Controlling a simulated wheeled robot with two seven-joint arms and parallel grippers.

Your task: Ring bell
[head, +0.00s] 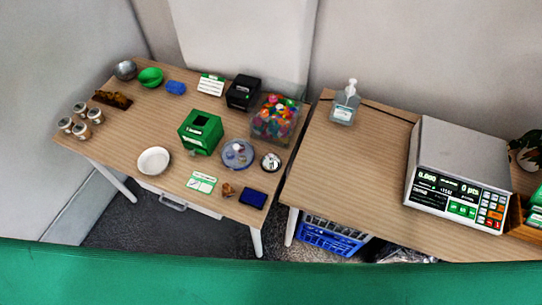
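A small round silver object that looks like the bell (270,162) stands on the left wooden table, near its right edge. It is to the right of a round clear container with a bluish rim and below the box of coloured items. It is small in the head view, so its details are hard to make out. Neither of my grippers is in the head view.
The left table (140,130) also holds a green box (200,132), white bowl (154,161), round container (238,154), clear box (275,118) and dark blue pad (253,199). The right table (340,180) holds a scale (455,150) and pump bottle (344,105). A green surface (270,280) crosses the foreground.

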